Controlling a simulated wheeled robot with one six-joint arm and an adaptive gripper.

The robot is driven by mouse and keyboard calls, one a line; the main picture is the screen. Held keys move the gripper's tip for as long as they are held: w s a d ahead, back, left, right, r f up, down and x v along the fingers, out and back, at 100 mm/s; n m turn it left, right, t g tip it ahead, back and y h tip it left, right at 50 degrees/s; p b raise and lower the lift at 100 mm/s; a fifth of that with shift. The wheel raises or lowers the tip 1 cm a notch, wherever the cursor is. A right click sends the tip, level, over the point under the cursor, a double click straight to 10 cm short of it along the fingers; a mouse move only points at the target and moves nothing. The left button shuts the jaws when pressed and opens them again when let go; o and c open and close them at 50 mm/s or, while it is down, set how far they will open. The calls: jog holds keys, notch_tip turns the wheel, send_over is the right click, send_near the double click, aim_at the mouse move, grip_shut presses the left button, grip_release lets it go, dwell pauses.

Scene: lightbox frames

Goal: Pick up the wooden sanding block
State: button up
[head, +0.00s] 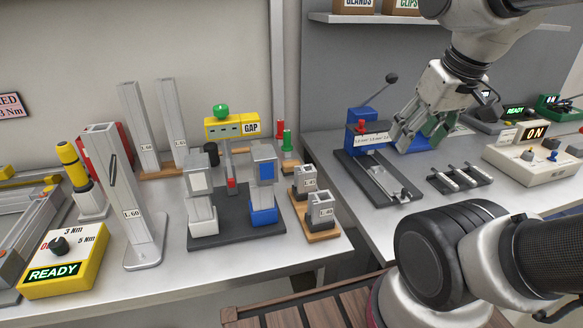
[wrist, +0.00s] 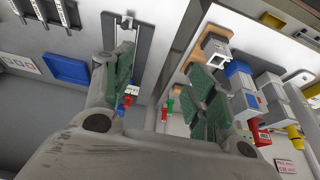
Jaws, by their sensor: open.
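I cannot make out a wooden sanding block in either view. My gripper (head: 418,136) hangs at the upper right of the head view, above the grey bench and near a blue device with a red knob (head: 364,140). In the wrist view my gripper (wrist: 165,92) shows two wide-apart fingers with green pads. The space between them is empty, with the floor gap and bench parts seen beyond. My arm hides part of the right bench in the head view.
A left bench holds metal columns, a yellow READY box (head: 62,262), a dark fixture mat (head: 236,232) and L-marked blocks on a wooden base (head: 322,236). A black rack (head: 459,178) and an ON box (head: 530,160) stand right. Slatted wood (head: 310,312) lies below.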

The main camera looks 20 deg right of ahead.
jog(key=shift+o, duration=0.4)
jog(key=m+g, duration=0.4)
jog(key=m, duration=1.4)
send_over(293, 162)
jog(key=s, duration=0.1)
notch_tip(293, 162, down, 16)
jog(key=shift+d+f, duration=0.1)
jog(key=shift+f, duration=0.3)
jog(key=f, duration=0.5)
jog(key=w+f, duration=0.1)
jog(key=f, duration=0.1)
jog(key=shift+f, duration=0.15)
jog(key=shift+c, duration=0.4)
